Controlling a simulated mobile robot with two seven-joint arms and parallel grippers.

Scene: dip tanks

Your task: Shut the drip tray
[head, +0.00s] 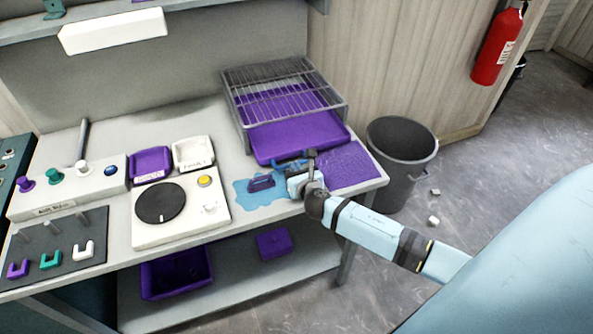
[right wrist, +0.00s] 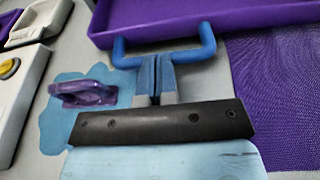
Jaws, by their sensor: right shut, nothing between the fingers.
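The purple drip tray (head: 297,137) sticks out from under a grey wire rack (head: 283,88) at the back right of the bench. Its front rim and purple wall also show at the top of the right wrist view (right wrist: 190,27). A blue U-shaped handle (right wrist: 192,56) is at the tray's front. My right gripper (head: 298,176) is shut and empty in front of the tray; its fingers (right wrist: 154,76) meet at the handle's bar, and I cannot tell whether they touch it. My left gripper is out of view.
A purple mat (head: 350,166) lies right of the gripper. A blue puddle-shaped patch (head: 243,196) with a purple piece (head: 261,183) lies left of it. A white turntable unit (head: 180,207) stands further left. A grey bin (head: 401,150) stands beyond the bench's right end.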

